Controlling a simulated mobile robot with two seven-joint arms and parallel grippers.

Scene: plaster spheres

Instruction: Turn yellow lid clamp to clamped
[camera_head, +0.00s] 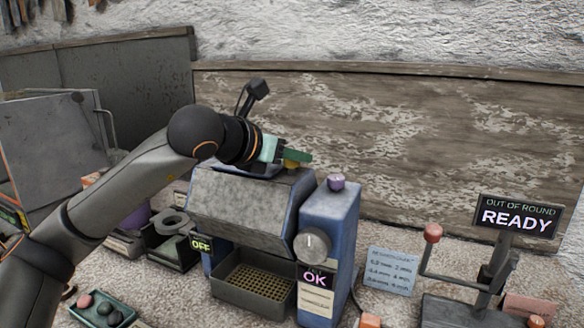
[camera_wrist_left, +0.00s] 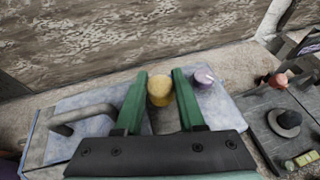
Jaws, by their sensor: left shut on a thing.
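The yellow lid clamp (camera_wrist_left: 159,91) shows in the left wrist view as a rounded yellow knob on top of the blue-grey machine. In the head view only a small yellow bit of it (camera_head: 291,163) shows under the fingers. My left gripper (camera_wrist_left: 160,82) has its two green fingers on either side of the knob, shut on it. In the head view the left gripper (camera_head: 287,153) reaches over the machine's lid (camera_head: 245,205) from the left. The clamp's turn angle is hard to read. My right gripper is in neither view.
A purple knob (camera_head: 336,182) stands just right of the clamp, close to the fingers. The machine has an OFF sign (camera_head: 201,245), an OK sign (camera_head: 315,278) and a grey dial (camera_head: 311,244). A READY display (camera_head: 518,217) stands at right.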

